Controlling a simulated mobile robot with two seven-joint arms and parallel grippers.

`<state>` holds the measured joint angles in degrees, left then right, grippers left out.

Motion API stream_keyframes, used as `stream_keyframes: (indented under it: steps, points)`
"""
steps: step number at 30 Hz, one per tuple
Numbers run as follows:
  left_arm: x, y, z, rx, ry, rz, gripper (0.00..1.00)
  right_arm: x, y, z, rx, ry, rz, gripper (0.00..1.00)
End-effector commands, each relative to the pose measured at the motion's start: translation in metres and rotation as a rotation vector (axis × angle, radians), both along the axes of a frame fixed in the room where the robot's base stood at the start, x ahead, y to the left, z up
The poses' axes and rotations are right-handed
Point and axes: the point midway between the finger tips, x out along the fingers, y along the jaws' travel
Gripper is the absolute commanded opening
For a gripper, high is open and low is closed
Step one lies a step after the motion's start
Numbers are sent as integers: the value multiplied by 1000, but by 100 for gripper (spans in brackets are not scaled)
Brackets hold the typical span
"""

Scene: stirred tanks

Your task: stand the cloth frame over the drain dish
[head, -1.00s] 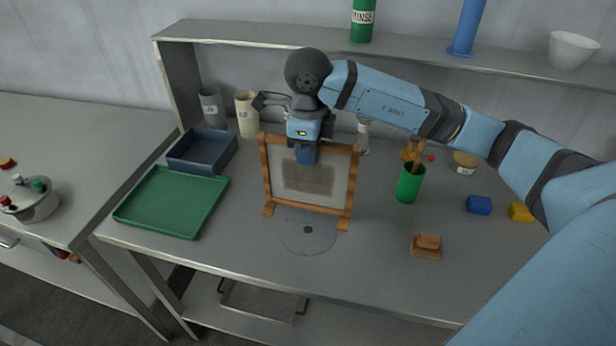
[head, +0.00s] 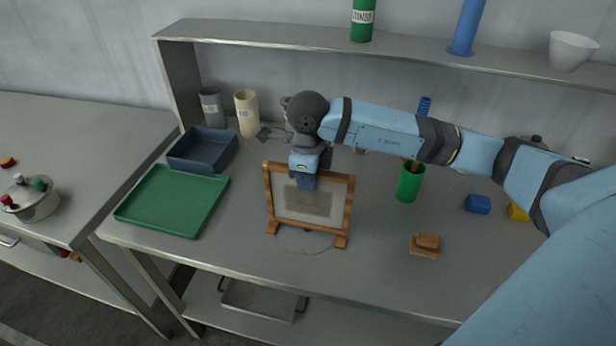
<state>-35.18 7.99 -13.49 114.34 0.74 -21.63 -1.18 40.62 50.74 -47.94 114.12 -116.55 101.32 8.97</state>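The cloth frame (head: 308,205) is a wooden frame on two feet with pale cloth and a brown patch in it. It stands upright, or nearly so, near the middle of the table. My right gripper (head: 305,183) is at its top bar, fingers pointing down, and appears shut on it. The fingertips are partly hidden. The drain dish (head: 305,245) is a flat grey disc beneath the frame, mostly hidden, with its near edge showing between the feet. I cannot tell whether the feet touch the table. My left gripper is not in view.
A green tray (head: 170,202) and a dark blue bin (head: 202,150) lie to the left. A green cup (head: 409,183), a small wooden block stack (head: 425,245) and a blue block (head: 478,204) are to the right. A shelf (head: 300,39) runs along the back.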

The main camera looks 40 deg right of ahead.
Motion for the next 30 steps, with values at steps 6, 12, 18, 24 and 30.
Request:
stream_keyframes:
  steps: [6, 12, 18, 24, 30]
  points:
    - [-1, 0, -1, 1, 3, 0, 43, 0, 0, 0, 0, 0, 0, 44]
    - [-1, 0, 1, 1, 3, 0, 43, 0, 0, 3, 0, 0, 0, 44]
    - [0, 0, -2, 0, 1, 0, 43, 1, 0, 25, 1, -6, 0, 44]
    - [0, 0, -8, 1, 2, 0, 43, 1, 0, 70, 1, -7, 1, 44]
    - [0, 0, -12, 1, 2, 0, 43, 1, 0, 106, 1, -4, 0, 44]
